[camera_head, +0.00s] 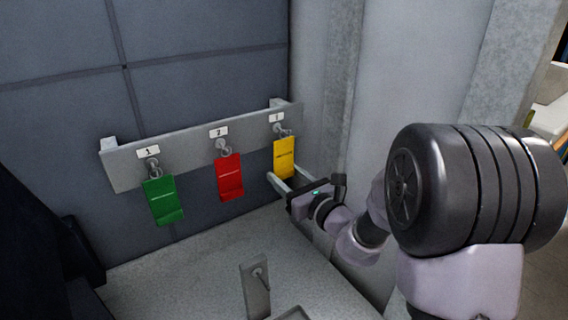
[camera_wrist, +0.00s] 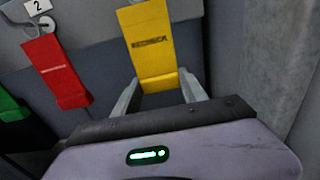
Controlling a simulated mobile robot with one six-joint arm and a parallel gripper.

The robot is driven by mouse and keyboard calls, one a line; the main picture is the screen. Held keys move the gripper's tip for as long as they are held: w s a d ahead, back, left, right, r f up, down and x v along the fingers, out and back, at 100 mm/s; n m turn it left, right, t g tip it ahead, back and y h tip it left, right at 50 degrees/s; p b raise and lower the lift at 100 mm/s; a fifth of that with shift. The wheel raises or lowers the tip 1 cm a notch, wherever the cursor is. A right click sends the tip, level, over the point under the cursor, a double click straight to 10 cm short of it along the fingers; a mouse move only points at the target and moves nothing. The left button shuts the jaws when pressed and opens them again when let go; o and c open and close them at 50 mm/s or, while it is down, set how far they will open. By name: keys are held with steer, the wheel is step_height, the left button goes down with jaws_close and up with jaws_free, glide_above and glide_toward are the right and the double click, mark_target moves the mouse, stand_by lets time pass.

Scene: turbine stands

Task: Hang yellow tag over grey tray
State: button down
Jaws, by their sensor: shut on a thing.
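The yellow tag (camera_head: 284,158) hangs at hook 3, at the right end of a grey wall rail (camera_head: 190,147). My gripper (camera_head: 285,177) reaches it from below right, with one finger on each side of the tag's lower part. In the wrist view the yellow tag (camera_wrist: 150,45) stands upright between the two fingers (camera_wrist: 159,84), and my gripper is shut on it. The tag's top is cut off there. The head view shows its ring still at the hook. A grey tray-like rim (camera_head: 293,314) shows at the bottom edge, mostly out of frame.
A red tag (camera_head: 229,177) hangs at hook 2 and a green tag (camera_head: 162,200) at hook 1. A small grey upright plate with a hook (camera_head: 255,287) stands on the grey surface (camera_head: 190,275) below. A wall (camera_head: 395,90) rises close right of my gripper.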

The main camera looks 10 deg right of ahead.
steer(key=shift+s+d, duration=0.3)
steer(key=shift+s, duration=0.3)
steer(key=shift+b+v, duration=0.4)
steer(key=shift+v, duration=0.85)
